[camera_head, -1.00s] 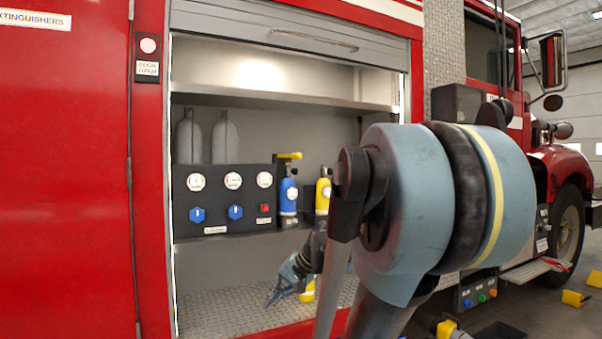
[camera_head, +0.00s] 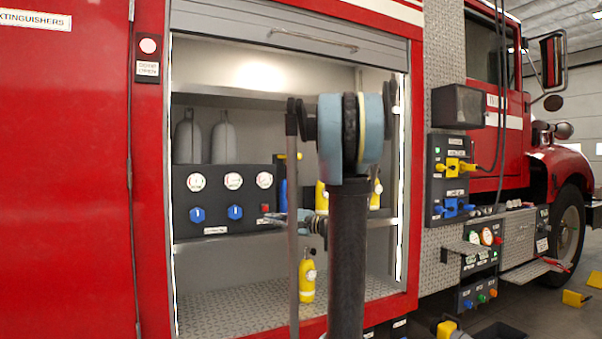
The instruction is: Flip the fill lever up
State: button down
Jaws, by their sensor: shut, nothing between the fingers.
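A black panel (camera_head: 220,190) stands inside the open truck compartment, with several round white gauges in a row and two blue knobs (camera_head: 235,212) below. A small red switch or lever (camera_head: 265,208) sits at the panel's lower right; I cannot read its label or tell its up or down position. My gripper (camera_head: 272,217) is shut and empty. It points left at the panel's right end, just below and beside the red part. I cannot tell whether it touches it. My upright arm partly hides the area behind it.
A yellow bottle (camera_head: 307,277) stands on the tread-plate floor (camera_head: 240,308). Other cylinders stand behind my arm. Grey cylinders (camera_head: 222,140) are at the back left. Outside right, a control panel has yellow levers (camera_head: 454,166) and blue levers (camera_head: 453,208). The compartment floor's left part is clear.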

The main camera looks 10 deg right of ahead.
jog(key=w+d+r+m+t+y, duration=0.1)
jog(key=w+d+r+m+t, duration=0.2)
jog(key=d, duration=0.7)
jog(key=w+d+r+m+t, duration=0.4)
jog(key=w+d+m+t, duration=0.2)
jog(key=d, duration=0.4)
jog(key=shift+w+r+t+y, duration=0.15)
jog(key=shift+w+t+y, duration=0.35)
jog(key=shift+w, duration=0.5)
jog(key=shift+a+r, duration=0.1)
send_near(289, 158)
jog(key=shift+w+r, duration=1.1)
jog(key=shift+r, duration=0.25)
